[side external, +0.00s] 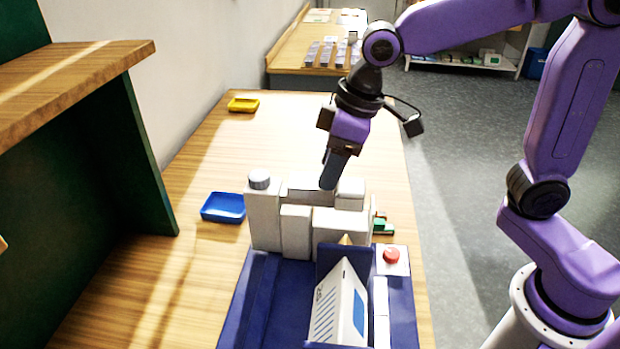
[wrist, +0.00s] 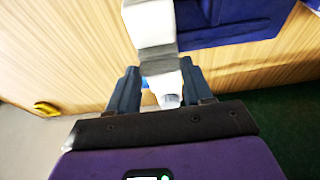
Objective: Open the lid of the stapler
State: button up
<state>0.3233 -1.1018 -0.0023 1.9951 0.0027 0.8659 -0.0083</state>
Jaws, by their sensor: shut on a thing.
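I cannot make out a stapler for certain in either view. My gripper (side external: 328,183) points down at the group of white boxes (side external: 265,215) on the wooden table, in the side view. In the wrist view its dark fingers (wrist: 160,92) stand on either side of a white and grey block-like thing (wrist: 155,30), and they are shut on it. A pale round end (wrist: 170,101) shows between the fingers and the wrist. The boxes hide the lower part of the grip in the side view, so I cannot tell whether the thing is lifted.
A blue bin (side external: 235,320) holding a white carton (side external: 338,305) stands in front of the boxes. A red button (side external: 391,256) is at its right. A blue tray (side external: 223,207) lies left, a yellow tray (side external: 244,105) farther back. The table behind the boxes is mostly clear.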

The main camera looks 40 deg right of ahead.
aim_at(316, 180)
jog(key=shift+w+a+r, duration=0.1)
jog(key=shift+w+r, duration=0.1)
jog(key=shift+r, duration=0.25)
jog(key=shift+w+a+r+g+h, duration=0.3)
jog(key=shift+a+r+g+h, duration=0.05)
jog(key=shift+r+g+h, duration=0.1)
jog(key=shift+r, duration=0.1)
jog(key=shift+w+a+r+g+h, duration=0.25)
jog(key=shift+w+a+r, duration=0.05)
jog(key=shift+w+a, duration=0.1)
dwell(0.5)
jog(key=shift+w+a+r, duration=0.35)
dwell(0.3)
